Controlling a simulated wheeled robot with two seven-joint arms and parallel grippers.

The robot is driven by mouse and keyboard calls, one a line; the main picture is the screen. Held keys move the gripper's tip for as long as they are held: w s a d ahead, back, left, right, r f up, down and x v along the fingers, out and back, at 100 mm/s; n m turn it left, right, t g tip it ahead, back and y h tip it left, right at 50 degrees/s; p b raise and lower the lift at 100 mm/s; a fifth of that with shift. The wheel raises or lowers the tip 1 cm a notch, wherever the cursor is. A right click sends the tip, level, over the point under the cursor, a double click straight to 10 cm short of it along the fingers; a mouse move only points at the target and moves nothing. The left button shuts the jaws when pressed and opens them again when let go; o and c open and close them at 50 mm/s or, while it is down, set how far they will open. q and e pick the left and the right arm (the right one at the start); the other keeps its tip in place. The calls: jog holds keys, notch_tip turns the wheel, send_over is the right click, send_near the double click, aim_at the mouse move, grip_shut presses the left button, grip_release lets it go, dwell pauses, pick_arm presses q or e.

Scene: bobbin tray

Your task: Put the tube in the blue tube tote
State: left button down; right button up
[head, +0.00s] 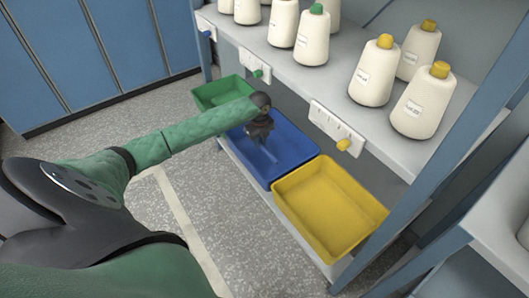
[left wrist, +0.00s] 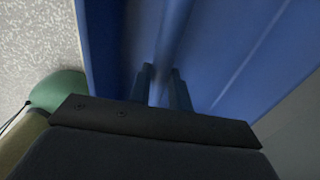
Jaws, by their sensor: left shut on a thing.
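The blue tube tote (head: 297,157) stands low beneath the shelf, between the green and yellow totes. My left gripper (head: 268,156) points down over it, its fingers at or just above the inside. In the left wrist view, the tote's blue walls (left wrist: 112,40) fill most of the picture. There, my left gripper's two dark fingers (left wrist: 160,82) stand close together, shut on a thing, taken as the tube. The tube's shape is hard to make out against the blue. My right gripper is not in view.
A yellow tote (head: 337,197) stands empty nearer me, and a green tote (head: 213,95) is on the far side. Above the totes, a shelf (head: 290,62) holds several cream cones. A blue upright post (head: 385,232) rises at the right. Speckled floor (head: 225,195) is clear on the left.

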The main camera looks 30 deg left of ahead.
aim_at(261, 159)
pick_arm(q)
notch_tip(261, 159, down, 4)
jog(key=shift+w+r, duration=0.1)
jog(key=shift+f, duration=1.9)
jog(key=c, duration=1.3)
grip_release()
notch_tip(261, 159, up, 12)
jog(key=shift+r, duration=0.1)
